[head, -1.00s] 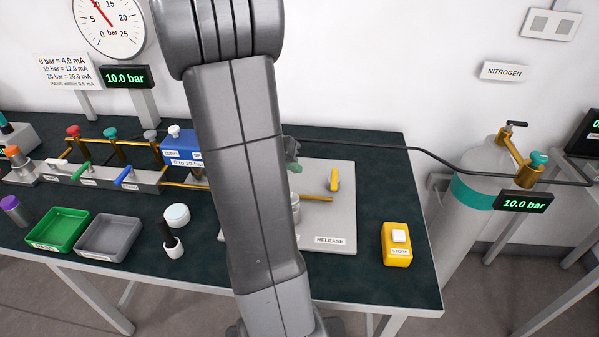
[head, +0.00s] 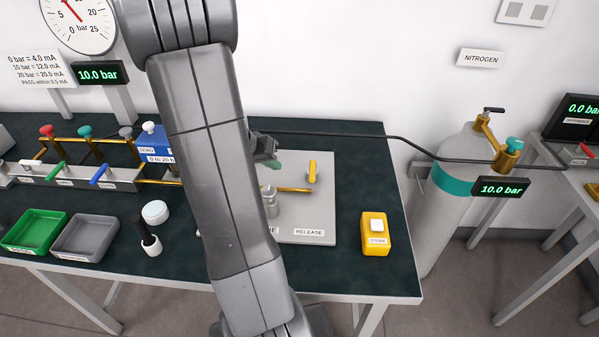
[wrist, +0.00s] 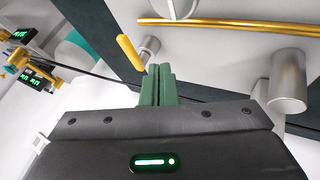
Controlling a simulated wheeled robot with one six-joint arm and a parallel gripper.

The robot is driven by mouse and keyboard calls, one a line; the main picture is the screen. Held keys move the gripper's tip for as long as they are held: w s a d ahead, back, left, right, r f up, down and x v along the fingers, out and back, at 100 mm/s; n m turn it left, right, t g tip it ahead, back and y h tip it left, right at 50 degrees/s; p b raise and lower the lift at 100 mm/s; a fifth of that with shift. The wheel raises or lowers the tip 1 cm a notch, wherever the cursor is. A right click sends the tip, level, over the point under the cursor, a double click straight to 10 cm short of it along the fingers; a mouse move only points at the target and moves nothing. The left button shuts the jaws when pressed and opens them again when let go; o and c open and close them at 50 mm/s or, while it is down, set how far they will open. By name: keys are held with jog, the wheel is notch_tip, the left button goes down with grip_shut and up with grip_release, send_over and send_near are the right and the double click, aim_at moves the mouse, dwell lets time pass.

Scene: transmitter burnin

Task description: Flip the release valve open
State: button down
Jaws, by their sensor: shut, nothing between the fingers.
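The release valve's yellow lever (head: 312,171) is on the right part of a light grey panel (head: 322,215) labelled RELEASE. The lever points crosswise to the brass pipe (head: 294,189) beside it. The yellow lever (wrist: 130,52) also shows in the wrist view, just up and left of my fingertips, with a gap between. My gripper (wrist: 160,82) has its green fingers pressed together with nothing between them. In the head view my gripper (head: 272,160) is mostly hidden behind my arm, with its green tip left of the lever.
A yellow box with a white button (head: 376,233) stands right of the panel. A metal cylinder (head: 270,201) stands on the panel beside my arm. A black hose (head: 350,134) runs behind to the nitrogen bottle (head: 440,215). Trays and a manifold are at the left.

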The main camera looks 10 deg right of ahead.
aim_at(312, 173)
jog(key=x, duration=0.5)
jog(key=shift+d+f, duration=0.25)
jog(key=shift+f, duration=0.1)
jog(key=d, duration=0.3)
jog(key=shift+s+f+p, duration=0.15)
jog(key=shift+s+p, duration=0.1)
jog(key=shift+p, duration=0.15)
jog(key=shift+s+d, duration=0.15)
jog(key=shift+d, duration=0.4)
jog(key=shift+f, duration=0.15)
